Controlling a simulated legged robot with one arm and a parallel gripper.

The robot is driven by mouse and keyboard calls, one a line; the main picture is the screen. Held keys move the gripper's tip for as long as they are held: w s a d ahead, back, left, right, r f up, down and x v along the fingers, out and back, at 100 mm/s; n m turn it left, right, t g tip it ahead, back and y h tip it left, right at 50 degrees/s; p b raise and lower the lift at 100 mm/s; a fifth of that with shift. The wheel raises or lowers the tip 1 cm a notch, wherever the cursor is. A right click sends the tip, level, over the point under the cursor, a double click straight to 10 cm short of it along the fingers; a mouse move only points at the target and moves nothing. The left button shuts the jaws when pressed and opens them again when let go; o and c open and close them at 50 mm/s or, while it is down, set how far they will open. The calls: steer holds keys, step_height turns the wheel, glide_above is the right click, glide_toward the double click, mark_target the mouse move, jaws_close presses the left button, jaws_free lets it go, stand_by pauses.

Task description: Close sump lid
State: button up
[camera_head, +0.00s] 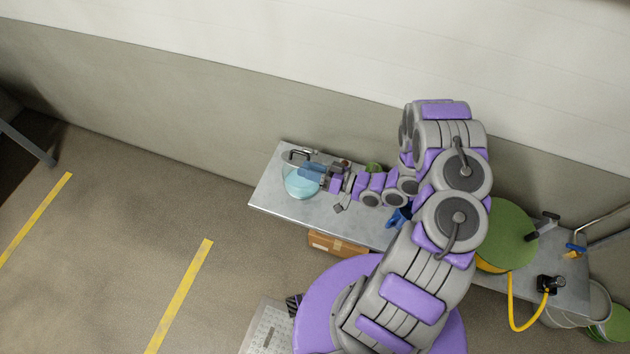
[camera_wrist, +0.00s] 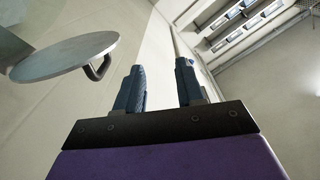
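A flat grey round plate with a dark loop handle, which looks like the lid (camera_wrist: 65,57), shows at the left of the wrist view. It stands apart from my fingers. In the head view a light-blue round thing (camera_head: 299,187) sits at the left end of the metal bench, with a dark loop handle (camera_head: 297,155) just behind it; I cannot tell whether these are the sump and its lid. My gripper (camera_head: 306,171) is above the light-blue thing and partly covers it. In the wrist view my gripper (camera_wrist: 160,75) has its two blue fingers apart with nothing between them.
The metal bench (camera_head: 268,190) runs along the wall, partly hidden by my arm. A green round cover (camera_head: 510,235) with a yellow hose (camera_head: 512,310) is at its right. A cardboard box (camera_head: 338,244) is under the bench. Buckets stand at the right.

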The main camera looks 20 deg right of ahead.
steer(key=s, duration=0.5)
steer(key=shift+s+r, duration=0.1)
steer(key=shift+r, duration=0.15)
